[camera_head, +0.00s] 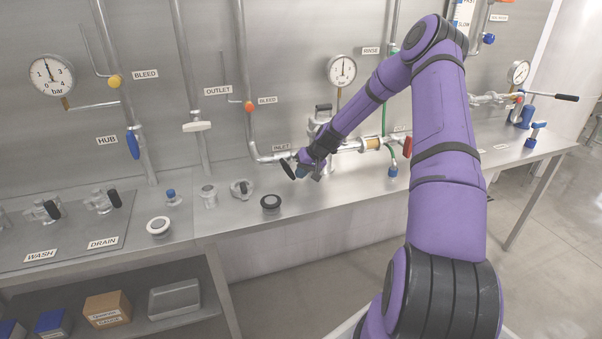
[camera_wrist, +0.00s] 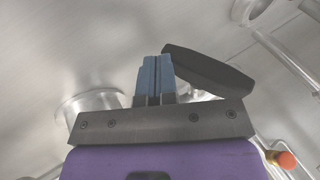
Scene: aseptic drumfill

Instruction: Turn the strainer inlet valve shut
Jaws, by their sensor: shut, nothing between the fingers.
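The INLET label (camera_head: 281,147) is on the back panel, above a horizontal pipe. Just below it a black lever handle (camera_head: 287,168) hangs at a slant beside my gripper (camera_head: 301,173). In the wrist view the black handle (camera_wrist: 210,70) runs from the fingertips down to the right. The blue fingers of my gripper (camera_wrist: 155,75) are closed together, with nothing between them. The handle's end lies right beside the fingertips; I cannot tell whether they touch. The valve body is mostly hidden behind my gripper and wrist.
A red handle (camera_head: 407,146) is to the right. The bench front is clear.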

